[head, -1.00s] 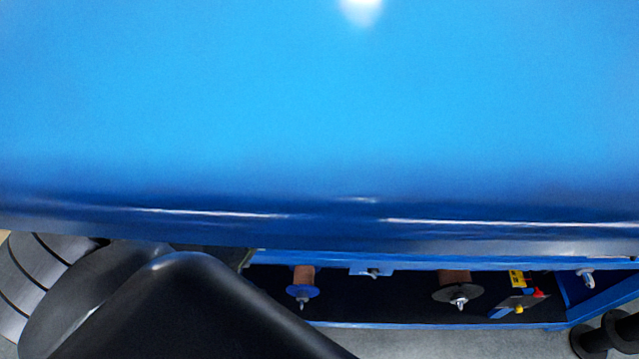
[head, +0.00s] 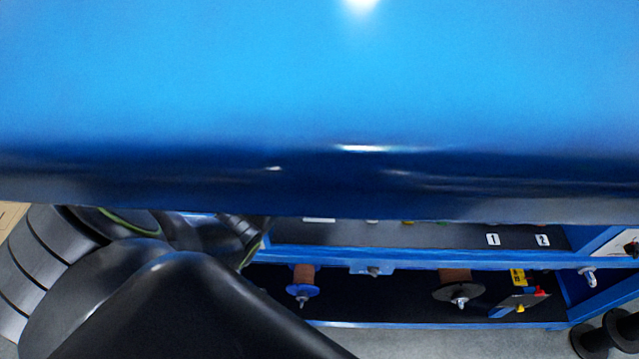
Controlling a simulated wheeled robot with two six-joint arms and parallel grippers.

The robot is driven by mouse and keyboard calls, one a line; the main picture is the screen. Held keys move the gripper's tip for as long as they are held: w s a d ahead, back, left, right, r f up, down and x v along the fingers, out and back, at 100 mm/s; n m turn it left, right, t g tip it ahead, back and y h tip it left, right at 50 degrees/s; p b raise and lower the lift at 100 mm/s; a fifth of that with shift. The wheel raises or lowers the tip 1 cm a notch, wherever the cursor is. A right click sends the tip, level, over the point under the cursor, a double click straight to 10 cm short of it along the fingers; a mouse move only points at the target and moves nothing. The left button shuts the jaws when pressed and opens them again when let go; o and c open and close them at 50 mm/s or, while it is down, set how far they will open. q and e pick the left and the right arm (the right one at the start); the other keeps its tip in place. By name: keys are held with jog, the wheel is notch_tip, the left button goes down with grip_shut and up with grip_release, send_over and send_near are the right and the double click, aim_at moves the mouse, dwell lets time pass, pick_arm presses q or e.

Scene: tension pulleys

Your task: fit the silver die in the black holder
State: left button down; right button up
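I see neither the silver die nor the black holder. A large glossy blue surface (head: 320,80) close to the camera hides the upper part of the view. Dark links of an arm of mine come in at the lower left. No gripper fingertips show clearly, so I cannot tell where either gripper is relative to the die or holder.
A blue bench frame with a dark shelf shows below. Its upper dark surface carries labels 1 (head: 493,240) and 2 (head: 542,240). A blue-disc spool (head: 303,291) and a black-disc spool (head: 458,292) hang underneath. Black spools (head: 605,338) stand at the lower right.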

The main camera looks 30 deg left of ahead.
pick_arm(q)
jog(key=shift+f, duration=0.35)
pick_arm(e)
jog(key=shift+f, duration=0.2)
pick_arm(q)
jog(key=shift+f, duration=0.1)
jog(key=c, duration=1.2)
grip_release()
jog(key=shift+o, duration=0.2)
